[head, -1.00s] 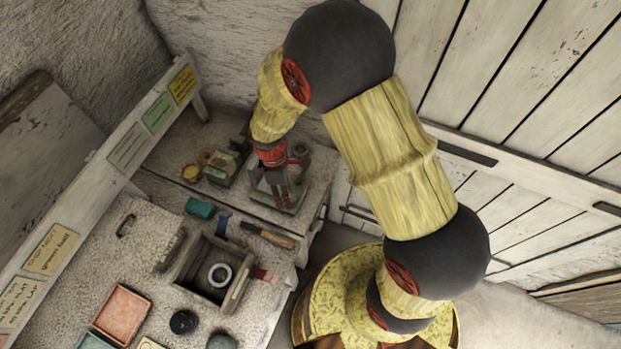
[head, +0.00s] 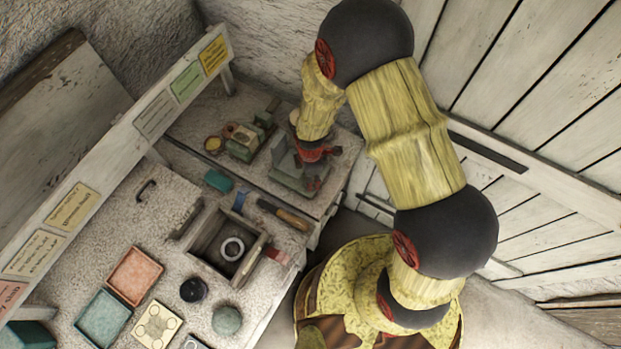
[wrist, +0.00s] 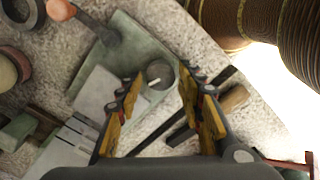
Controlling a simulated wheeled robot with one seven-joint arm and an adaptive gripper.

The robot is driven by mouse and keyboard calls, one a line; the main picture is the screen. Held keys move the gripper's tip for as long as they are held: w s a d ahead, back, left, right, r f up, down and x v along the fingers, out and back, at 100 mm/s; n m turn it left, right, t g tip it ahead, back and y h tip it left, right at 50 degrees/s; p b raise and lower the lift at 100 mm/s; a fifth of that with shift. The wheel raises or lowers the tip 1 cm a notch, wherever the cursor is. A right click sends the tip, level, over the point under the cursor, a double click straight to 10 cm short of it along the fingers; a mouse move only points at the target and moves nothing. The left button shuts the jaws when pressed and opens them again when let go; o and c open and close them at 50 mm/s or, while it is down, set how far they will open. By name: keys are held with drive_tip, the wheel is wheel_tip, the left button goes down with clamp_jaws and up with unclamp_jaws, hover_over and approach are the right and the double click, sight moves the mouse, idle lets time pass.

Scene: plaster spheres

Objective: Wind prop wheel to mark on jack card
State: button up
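A grey-green metal device (head: 290,180), which looks like the jack, stands on the bench's back section; my gripper partly hides it. In the wrist view, its flat plate (wrist: 128,42) carries a small round grey knob or wheel (wrist: 159,72) with a pale line on it. My gripper (wrist: 161,84) is open, with its two yellow-and-black fingers apart on either side of the wheel in the picture. Contact cannot be told. In the head view my gripper (head: 322,168) is over the device. A pale card-like panel (wrist: 98,92) lies beside the wheel; any mark on it is unreadable.
Another small green device (head: 245,142) stands left of the jack. A wooden-handled tool (head: 284,215) lies in front, near an open box (head: 207,252) holding a white ring. Trays, dark and green balls fill the front bench. A card-bearing rail (head: 118,150) crosses the left.

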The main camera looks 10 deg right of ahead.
drive_tip(key=shift+f, duration=0.6)
drive_tip(key=c, duration=0.4)
drive_tip(key=c, duration=0.5)
